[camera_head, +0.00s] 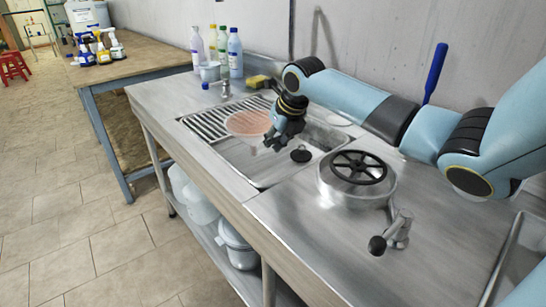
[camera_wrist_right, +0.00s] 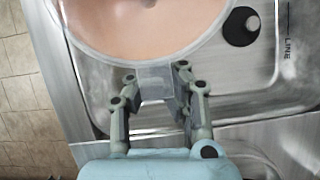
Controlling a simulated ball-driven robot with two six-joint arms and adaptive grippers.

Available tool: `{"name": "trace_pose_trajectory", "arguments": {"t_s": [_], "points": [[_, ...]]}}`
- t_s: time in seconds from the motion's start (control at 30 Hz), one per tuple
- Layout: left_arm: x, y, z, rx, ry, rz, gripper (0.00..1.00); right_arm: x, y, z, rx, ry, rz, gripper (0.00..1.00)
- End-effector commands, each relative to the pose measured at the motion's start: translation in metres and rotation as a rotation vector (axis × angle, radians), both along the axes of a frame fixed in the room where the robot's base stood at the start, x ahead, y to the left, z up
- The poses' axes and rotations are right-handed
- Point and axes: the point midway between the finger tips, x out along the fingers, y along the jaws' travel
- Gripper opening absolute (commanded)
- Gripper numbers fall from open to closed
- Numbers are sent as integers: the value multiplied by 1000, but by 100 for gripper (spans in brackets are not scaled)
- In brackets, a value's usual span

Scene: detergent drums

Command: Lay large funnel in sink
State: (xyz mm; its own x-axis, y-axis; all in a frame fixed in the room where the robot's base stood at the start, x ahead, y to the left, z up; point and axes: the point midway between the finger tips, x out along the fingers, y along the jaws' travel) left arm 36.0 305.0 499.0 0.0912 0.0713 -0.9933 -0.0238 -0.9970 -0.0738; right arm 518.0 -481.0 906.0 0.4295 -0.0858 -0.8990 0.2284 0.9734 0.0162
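The large funnel (camera_head: 246,123) is a wide, translucent pinkish cone with a pale rim, held over the sink (camera_head: 262,172) beside the ribbed drainboard. Its bowl (camera_wrist_right: 150,22) fills the upper left of the right wrist view, mouth toward the camera. My right gripper (camera_head: 277,140) is at the funnel's right edge. In the wrist view its fingers (camera_wrist_right: 155,78) are on either side of the funnel's clear tab and appear closed on it. A black plug (camera_head: 300,155) is in the steel basin. My left gripper is not in view.
A round steel vessel with a black handwheel (camera_head: 358,170) stands right of the sink. Several bottles (camera_head: 235,52) and a yellow sponge (camera_head: 258,81) are behind the sink, near a tap (camera_head: 225,88). A wooden table (camera_head: 130,60) stands at left.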

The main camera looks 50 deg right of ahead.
Motion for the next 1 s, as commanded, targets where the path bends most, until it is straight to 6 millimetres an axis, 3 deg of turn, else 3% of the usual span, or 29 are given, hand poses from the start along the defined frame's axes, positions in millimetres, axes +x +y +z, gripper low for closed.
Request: {"name": "trace_pose_trajectory", "arguments": {"t_s": [0.4, 1.0], "points": [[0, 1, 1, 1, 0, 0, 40, 6, 2, -43, 0, 1, 0, 0], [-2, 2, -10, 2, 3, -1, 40, 6, 2, -56, -1, 0, 0, 0]]}}
